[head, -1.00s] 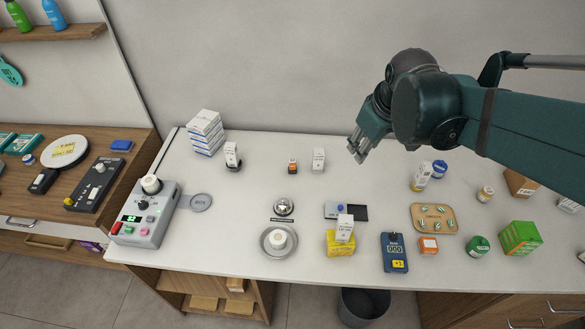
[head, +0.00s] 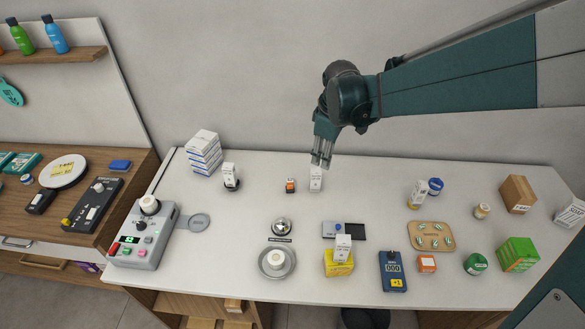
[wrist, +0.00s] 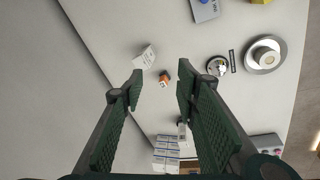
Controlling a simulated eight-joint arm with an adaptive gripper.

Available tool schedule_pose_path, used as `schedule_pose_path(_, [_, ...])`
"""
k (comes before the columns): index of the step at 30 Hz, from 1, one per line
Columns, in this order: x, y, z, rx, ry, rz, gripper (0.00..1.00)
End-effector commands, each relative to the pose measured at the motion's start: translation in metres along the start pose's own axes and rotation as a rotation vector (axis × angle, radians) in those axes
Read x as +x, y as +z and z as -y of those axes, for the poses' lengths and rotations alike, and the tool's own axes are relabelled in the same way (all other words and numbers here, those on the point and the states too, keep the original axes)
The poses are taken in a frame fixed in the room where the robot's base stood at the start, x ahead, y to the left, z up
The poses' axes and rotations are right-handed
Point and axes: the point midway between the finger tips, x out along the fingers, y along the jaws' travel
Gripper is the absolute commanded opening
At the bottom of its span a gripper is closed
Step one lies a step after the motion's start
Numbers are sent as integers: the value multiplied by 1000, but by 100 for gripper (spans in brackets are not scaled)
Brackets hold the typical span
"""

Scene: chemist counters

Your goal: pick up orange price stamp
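A small orange thing with a dark top (head: 290,186), which I take as the orange price stamp, stands on the white counter near its back. In the wrist view the orange piece (wrist: 165,77) shows beyond and between my fingertips, on the counter. My gripper (head: 321,160) hangs fingers-down above the back of the counter, to the right of the orange piece and above a small white box. In the wrist view the two green padded fingers (wrist: 158,88) are apart, with nothing between them.
The white box (head: 316,180) stands just right of the orange piece; a white bottle (head: 230,176) stands to its left. A bell (head: 281,227) and a round dish (head: 264,266) lie in front. Stacked white boxes (head: 204,153) are at back left.

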Motion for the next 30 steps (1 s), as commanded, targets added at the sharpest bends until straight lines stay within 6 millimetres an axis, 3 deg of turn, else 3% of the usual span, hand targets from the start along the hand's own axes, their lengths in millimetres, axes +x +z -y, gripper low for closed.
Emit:
schedule_pose_path(16, [82,-67,-11,-285,-93,44,31])
schedule_pose_path(30, [158,-113,-5,-511,-173,68,31])
